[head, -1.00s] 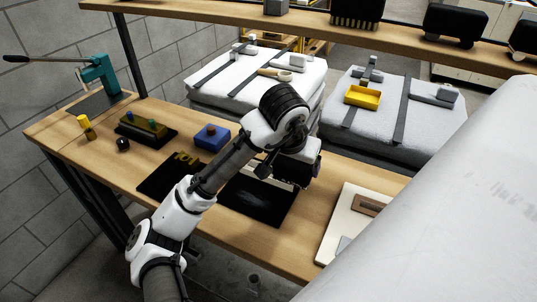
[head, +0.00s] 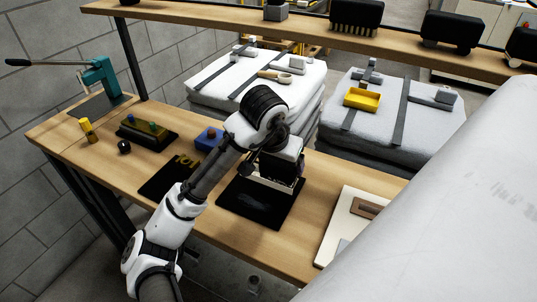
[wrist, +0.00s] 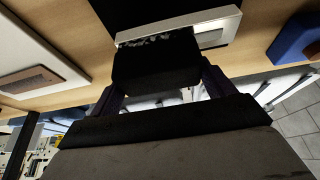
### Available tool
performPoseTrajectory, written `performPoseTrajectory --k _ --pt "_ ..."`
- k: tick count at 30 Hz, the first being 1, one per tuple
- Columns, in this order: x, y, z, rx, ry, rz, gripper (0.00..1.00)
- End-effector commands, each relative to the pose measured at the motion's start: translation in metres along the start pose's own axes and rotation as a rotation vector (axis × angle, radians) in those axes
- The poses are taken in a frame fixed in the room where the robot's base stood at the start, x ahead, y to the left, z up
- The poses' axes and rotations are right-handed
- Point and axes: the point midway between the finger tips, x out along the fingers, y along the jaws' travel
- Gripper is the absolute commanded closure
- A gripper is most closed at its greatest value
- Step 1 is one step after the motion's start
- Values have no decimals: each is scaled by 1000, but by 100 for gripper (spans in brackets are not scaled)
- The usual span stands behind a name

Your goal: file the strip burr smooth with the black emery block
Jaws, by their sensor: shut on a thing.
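In the wrist view my gripper (wrist: 160,84) is shut on the black emery block (wrist: 155,68), with a dark finger at each side of it. A pale metal strip (wrist: 218,26) lies just past the block's far edge. Whitish jagged patches, seemingly the burr (wrist: 150,41), show where block and strip meet. The block overlaps part of the strip, and I cannot tell whether they touch. In the head view my gripper (head: 283,177) is low over the black mat (head: 255,208), and my arm hides much of the strip.
A blue block (head: 208,138) stands left of my arm, near a dark mat with yellow shapes (head: 165,182). A black tray with pegs (head: 146,132) and a teal press (head: 98,78) are further left. A pale board (head: 345,215) lies right. Bare wood separates mat and board.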

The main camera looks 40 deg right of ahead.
Motion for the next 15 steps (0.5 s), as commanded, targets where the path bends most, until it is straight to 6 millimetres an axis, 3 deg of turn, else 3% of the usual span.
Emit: performPoseTrajectory --k 10,15 --pt "0 -4 0 -1 -1 -1 44" --pt "0 -18 0 -4 -1 -1 44"
